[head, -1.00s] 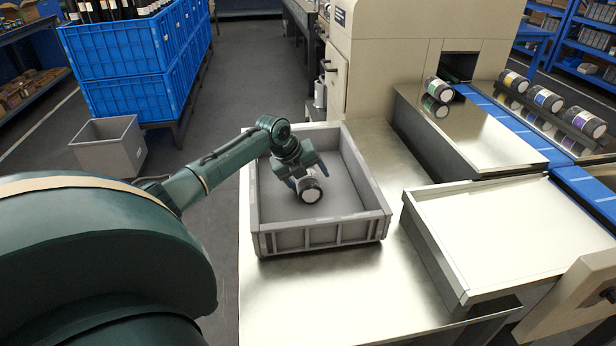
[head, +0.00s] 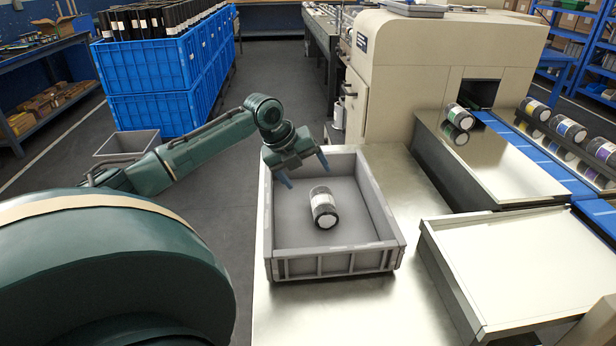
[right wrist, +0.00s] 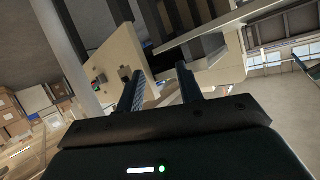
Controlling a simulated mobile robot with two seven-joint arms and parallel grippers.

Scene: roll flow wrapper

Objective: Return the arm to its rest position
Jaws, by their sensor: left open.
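My left gripper (head: 307,176) is open and empty in the head view. It hangs over the back left part of a grey tray (head: 335,262), above and apart from a roll. That roll (head: 324,207), dark with a white label band and a pale end, lies on its side on the tray floor. My left arm reaches in from the left, bent at the elbow. In the right wrist view, the two fingers of my right gripper (right wrist: 161,82) stand apart with nothing between them. The right gripper does not show in the head view.
The tray stands on a metal table (head: 430,320). A beige wrapping machine (head: 420,80), a blue conveyor with several rolls, and a white-topped flat tray (head: 510,265) are on the right. Blue crates (head: 150,75) and a grey bin (head: 125,145) stand on the left. Floor between is clear.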

